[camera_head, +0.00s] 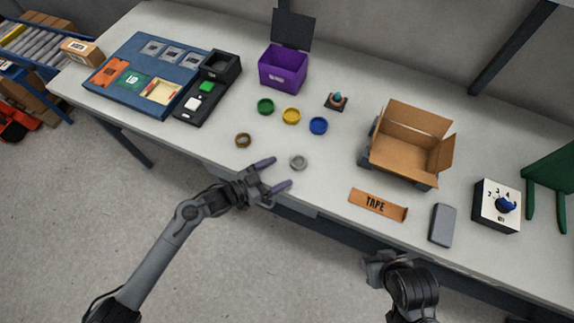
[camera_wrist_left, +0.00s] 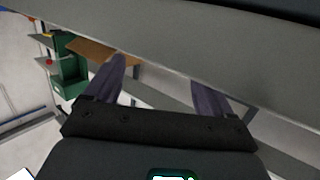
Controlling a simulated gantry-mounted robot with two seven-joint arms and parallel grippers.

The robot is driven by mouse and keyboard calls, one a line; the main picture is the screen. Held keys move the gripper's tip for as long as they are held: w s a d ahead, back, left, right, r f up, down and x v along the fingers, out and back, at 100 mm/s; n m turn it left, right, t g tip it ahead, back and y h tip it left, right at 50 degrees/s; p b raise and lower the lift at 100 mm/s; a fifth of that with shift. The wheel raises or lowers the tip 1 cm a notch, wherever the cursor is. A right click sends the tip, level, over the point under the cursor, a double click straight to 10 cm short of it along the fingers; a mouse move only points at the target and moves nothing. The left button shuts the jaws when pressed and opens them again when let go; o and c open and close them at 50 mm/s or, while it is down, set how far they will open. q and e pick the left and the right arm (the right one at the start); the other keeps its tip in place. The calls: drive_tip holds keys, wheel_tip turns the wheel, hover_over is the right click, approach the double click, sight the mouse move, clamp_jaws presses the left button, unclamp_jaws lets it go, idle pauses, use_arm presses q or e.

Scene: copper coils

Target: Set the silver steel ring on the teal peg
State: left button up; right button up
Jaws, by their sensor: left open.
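The silver steel ring (camera_head: 298,162) lies flat near the front edge of the table in the head view. The teal peg (camera_head: 337,97) stands upright on a small dark base farther back and to the right, with no ring seen on it. My left gripper (camera_head: 279,173) is open with purple fingers, just left of and in front of the silver ring, with nothing between them. In the left wrist view my left gripper (camera_wrist_left: 157,73) also shows spread and empty; the ring is not visible there. My right gripper (camera_head: 376,263) is below the table's front edge; its fingers are unclear.
Green (camera_head: 265,106), yellow (camera_head: 291,116), blue (camera_head: 318,126) and bronze (camera_head: 243,140) rings lie nearby. A purple box (camera_head: 284,70) stands behind.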

use_arm(q)
drive_tip(key=v, duration=0.4)
drive_tip(key=shift+s+a, duration=0.15)
drive_tip(key=shift+a, duration=0.1)
drive_tip(key=n+g+y, duration=0.1)
drive_tip(key=n+y, duration=0.6)
drive_tip(key=y, duration=0.4)
approach(262, 180)
drive_tip(key=s+a+f, duration=0.3)
drive_tip(key=s+a, duration=0.3)
use_arm(e)
drive_tip(key=shift+r, duration=0.3)
drive_tip(key=o, duration=0.8)
drive_tip(key=shift+d, duration=0.1)
use_arm(q)
drive_tip(key=s+a+r+n+g+y, duration=0.1)
drive_tip(key=s+a+g, duration=0.3)
drive_tip(key=s, duration=0.7)
drive_tip(key=shift+a+r+n+g+y, duration=0.2)
drive_tip(key=shift+r+n+g+y, duration=0.15)
drive_tip(key=shift+n+y, duration=0.15)
drive_tip(key=shift+a, duration=0.1)
use_arm(e)
drive_tip(key=shift+a, duration=0.2)
